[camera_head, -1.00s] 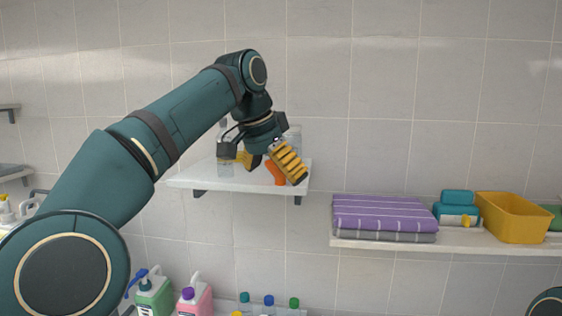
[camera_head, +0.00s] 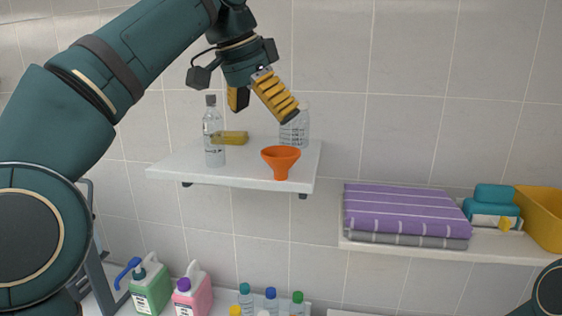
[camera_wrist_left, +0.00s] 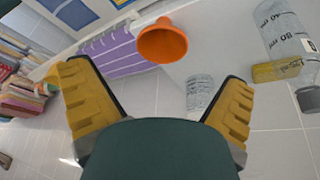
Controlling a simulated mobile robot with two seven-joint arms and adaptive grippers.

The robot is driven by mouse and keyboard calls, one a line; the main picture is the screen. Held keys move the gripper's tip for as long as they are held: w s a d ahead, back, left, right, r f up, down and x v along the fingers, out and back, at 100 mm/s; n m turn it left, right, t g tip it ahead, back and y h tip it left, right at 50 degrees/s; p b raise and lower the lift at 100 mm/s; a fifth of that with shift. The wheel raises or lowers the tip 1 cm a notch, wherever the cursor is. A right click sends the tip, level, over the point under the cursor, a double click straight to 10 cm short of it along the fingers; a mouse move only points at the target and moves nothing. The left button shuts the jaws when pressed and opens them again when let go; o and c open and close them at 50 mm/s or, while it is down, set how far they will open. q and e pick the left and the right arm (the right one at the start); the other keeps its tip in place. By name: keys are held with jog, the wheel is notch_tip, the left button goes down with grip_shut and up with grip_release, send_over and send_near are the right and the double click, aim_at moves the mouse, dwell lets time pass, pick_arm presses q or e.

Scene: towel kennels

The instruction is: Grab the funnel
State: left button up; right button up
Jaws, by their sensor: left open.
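The orange funnel (camera_head: 281,160) stands on the white wall shelf (camera_head: 235,179), near its front edge, with the wide mouth up. My left gripper (camera_head: 262,105) is open and empty, above the shelf and above the funnel, a little to its left in the head view. In the left wrist view the funnel (camera_wrist_left: 163,42) lies ahead of the open yellow fingers (camera_wrist_left: 160,95), not touching them. A small dark part of my right arm shows at the lower right of the head view; its gripper does not show.
On the same shelf stand a clear bottle (camera_head: 213,132), a yellow block (camera_head: 230,138) and a clear beaker (camera_head: 294,128) behind the funnel. Folded purple towels (camera_head: 402,212) lie on a lower shelf to the right. Several bottles stand below.

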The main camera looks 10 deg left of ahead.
aim_at(282, 161)
pick_arm(q)
jog(key=x, duration=1.1)
jog(key=shift+w+r+b, duration=0.1)
jog(key=shift+w+b, duration=0.25)
jog(key=shift+b, duration=0.05)
jog(key=c, duration=0.7)
jog(key=shift+c, duration=0.2)
